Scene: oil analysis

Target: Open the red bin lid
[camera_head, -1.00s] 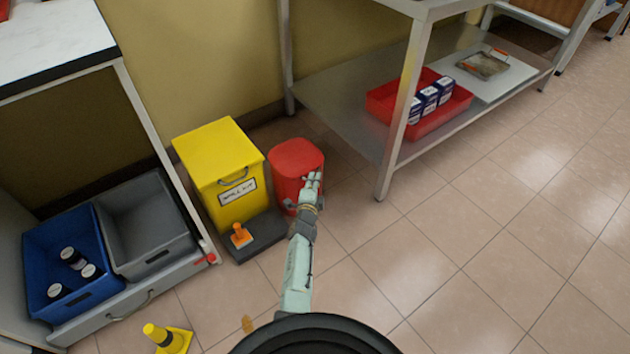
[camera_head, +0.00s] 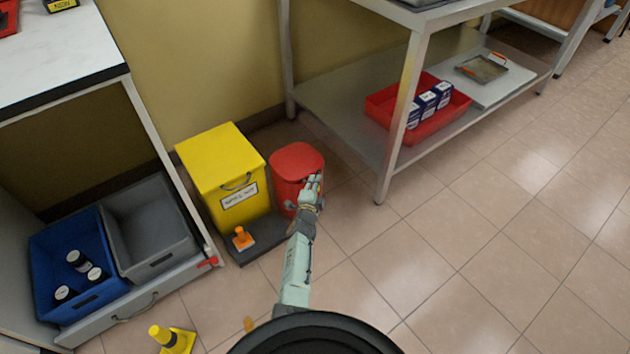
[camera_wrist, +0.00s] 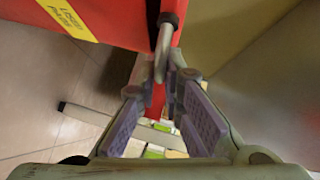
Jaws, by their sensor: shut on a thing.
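The red bin (camera_head: 285,191) stands on the floor against the wall, with its red lid (camera_head: 297,160) down on top. My gripper (camera_head: 313,183) is at the front right edge of the lid in the head view. In the wrist view, my gripper's purple-padded fingers (camera_wrist: 160,82) close at their tips on a grey metal handle (camera_wrist: 164,38) beside a red surface of the bin (camera_wrist: 120,18). A yellow label (camera_wrist: 68,18) shows on that red surface. The exact contact at the tips is partly hidden.
A yellow spill kit bin (camera_head: 224,170) stands close to the left on a dark base, with an orange object (camera_head: 243,238) in front. A metal shelf table (camera_head: 340,110) stands to the right. A yellow cone (camera_head: 172,340) is at front left. Floor to the right is clear.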

